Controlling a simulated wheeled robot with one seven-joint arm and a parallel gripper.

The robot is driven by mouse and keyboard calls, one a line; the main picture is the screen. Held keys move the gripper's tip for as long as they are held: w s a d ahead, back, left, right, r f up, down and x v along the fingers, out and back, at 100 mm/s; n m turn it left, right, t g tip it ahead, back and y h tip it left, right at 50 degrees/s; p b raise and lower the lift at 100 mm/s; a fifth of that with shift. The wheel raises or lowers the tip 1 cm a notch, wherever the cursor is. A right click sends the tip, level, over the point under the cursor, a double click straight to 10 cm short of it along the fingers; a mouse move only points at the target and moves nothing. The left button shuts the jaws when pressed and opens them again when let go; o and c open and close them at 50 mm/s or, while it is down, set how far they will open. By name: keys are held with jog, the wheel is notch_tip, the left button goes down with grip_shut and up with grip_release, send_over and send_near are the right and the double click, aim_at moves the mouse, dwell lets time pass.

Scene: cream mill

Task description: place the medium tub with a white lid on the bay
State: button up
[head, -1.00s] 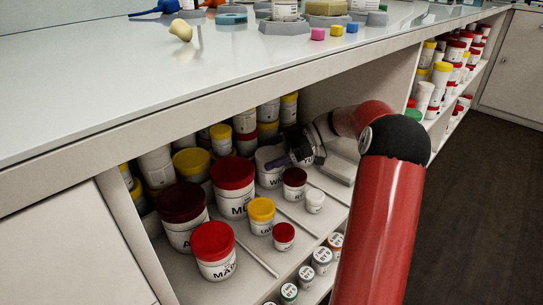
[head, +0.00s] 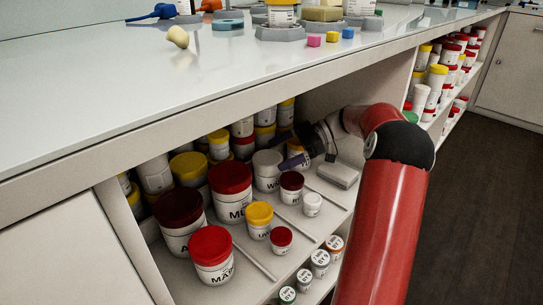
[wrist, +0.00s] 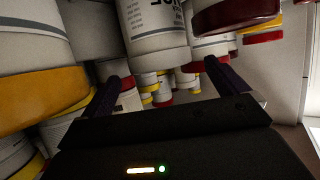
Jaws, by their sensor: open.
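The tub with a white lid (head: 267,170) stands on the shelf among other tubs, behind the small dark-red-lidded tub. My gripper (head: 282,150) is open, its dark purple fingers just above and right of this tub in the head view. In the wrist view a white tub with a pale lid (wrist: 158,45) shows upside down, just beyond and between my open fingers (wrist: 168,84). I cannot tell whether the fingers touch it. A smaller white-lidded tub (head: 312,204) stands nearer the shelf front. I cannot tell which part of the shelf is the bay.
Red-lidded (head: 230,190) and yellow-lidded tubs (head: 259,220) crowd the left and front of the shelf. Thin dividers (head: 254,262) run along it. A grey block (head: 338,175) lies at the right. The counter (head: 110,75) overhangs the shelf closely.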

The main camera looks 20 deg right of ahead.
jog(key=v, duration=0.3)
dwell(0.5)
